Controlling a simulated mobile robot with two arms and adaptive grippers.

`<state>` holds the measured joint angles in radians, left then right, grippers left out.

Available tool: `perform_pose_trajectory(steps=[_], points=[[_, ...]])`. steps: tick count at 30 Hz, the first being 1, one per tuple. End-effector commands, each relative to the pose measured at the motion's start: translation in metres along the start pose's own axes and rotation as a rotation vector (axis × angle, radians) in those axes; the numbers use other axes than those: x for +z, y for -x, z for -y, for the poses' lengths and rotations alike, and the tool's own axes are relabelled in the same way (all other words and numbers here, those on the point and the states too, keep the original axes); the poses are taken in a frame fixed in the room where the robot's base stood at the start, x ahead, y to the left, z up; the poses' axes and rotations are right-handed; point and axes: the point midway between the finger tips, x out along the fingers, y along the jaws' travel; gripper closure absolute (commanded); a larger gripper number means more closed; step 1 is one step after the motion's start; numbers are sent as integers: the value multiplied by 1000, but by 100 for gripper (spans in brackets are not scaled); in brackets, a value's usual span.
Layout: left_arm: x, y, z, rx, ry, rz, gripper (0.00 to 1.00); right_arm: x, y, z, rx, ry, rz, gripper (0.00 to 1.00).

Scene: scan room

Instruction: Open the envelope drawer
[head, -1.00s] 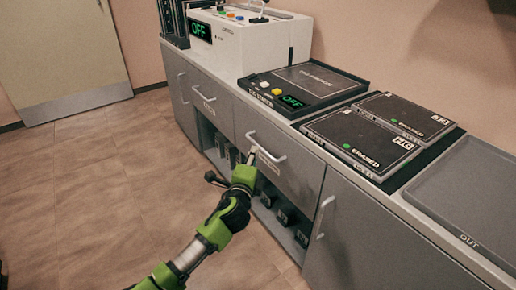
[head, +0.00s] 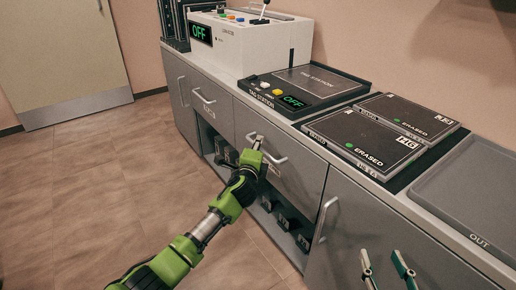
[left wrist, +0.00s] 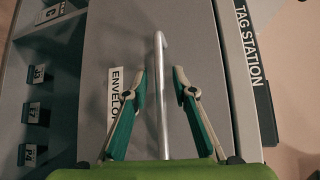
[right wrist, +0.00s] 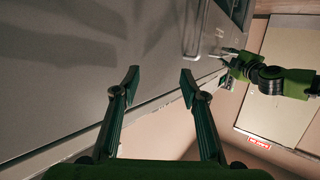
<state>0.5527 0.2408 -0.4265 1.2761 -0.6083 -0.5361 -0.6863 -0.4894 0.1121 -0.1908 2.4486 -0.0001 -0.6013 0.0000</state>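The envelope drawer (head: 299,173) is a grey front, closed, in the middle of the cabinet. Its silver bar handle (head: 279,160) shows beside my left gripper (head: 256,143). In the left wrist view, the handle (left wrist: 161,100) runs between the two open fingers, with gaps on both sides. A white label (left wrist: 115,96) reading "ENVELO…" is partly hidden by the left finger. My right gripper (head: 386,264) is open and empty in front of the cabinet door at the lower right. In the right wrist view its fingers (right wrist: 160,82) are spread, with nothing between the tips.
The tag station (head: 302,88) and two "ERASED" plates (head: 360,138) lie on the counter, with an OUT tray (head: 470,195) to the right. Open shelves (head: 286,217) below the drawer hold dark items. Another handled drawer (head: 208,102) is to the left. Floor (head: 90,190) is clear.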

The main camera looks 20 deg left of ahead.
Motion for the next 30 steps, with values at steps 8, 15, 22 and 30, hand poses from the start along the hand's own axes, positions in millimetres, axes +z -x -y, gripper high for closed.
perform_pose_trajectory(steps=[8, 15, 22, 30], points=[[0, 0, 0, 0, 0, 0, 93, 0, 0, 0, 0, 0, 0, 60], [0, 0, 0, 0, 0, 0, 100, 0, 0, 0, 0, 0, 1, 60], [5, 5, 0, 1, -1, 1, 100, 18, 4, -2, 4, 0, 88, 60], [23, 23, -5, 3, -3, 1, 100, 86, 36, -12, 26, -1, 425, 60]])
